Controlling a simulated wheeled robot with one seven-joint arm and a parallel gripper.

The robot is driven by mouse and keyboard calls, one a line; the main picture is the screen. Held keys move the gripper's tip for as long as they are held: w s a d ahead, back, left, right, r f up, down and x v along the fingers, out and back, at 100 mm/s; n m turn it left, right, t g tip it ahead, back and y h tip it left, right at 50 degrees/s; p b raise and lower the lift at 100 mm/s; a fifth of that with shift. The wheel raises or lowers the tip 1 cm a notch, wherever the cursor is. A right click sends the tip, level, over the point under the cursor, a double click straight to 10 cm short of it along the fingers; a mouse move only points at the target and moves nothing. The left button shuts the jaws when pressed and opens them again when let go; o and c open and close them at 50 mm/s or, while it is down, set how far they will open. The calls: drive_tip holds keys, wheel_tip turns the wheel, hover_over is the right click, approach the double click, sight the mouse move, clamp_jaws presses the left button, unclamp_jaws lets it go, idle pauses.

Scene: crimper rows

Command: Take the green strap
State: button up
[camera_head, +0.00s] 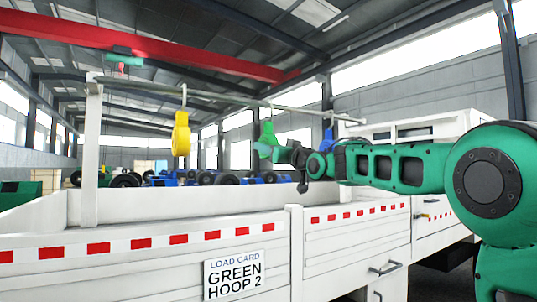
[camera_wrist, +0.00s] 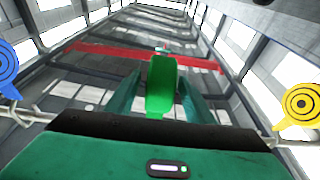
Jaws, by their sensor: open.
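The green strap (camera_head: 267,138) hangs from the overhead rail, between the yellow strap and the blue strap in the head view. My gripper (camera_head: 281,154) is right at it, coming from the right. In the wrist view the green strap (camera_wrist: 162,82) stands between the two teal fingers of my gripper (camera_wrist: 160,95), which are apart on either side of it. I cannot tell whether either finger touches it. The strap's lower part is partly hidden by my gripper in the head view.
The yellow strap (camera_head: 181,134) and the blue strap (camera_head: 327,140) hang from the same rail (camera_head: 225,98) on either side. Below is a white truck bed with a side wall (camera_head: 140,262). A load card (camera_head: 234,274) on it reads "GREEN HOOP 2".

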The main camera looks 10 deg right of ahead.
sight(274, 138)
clamp_jaws()
drive_tip(key=shift+r, duration=0.1)
drive_tip(key=shift+r, duration=0.1)
drive_tip(key=shift+r, duration=1.55)
drive_tip(key=s+d, duration=0.3)
drive_tip(key=s, duration=0.8)
drive_tip(key=shift+s+d, duration=0.2)
drive_tip(key=shift+d, duration=0.15)
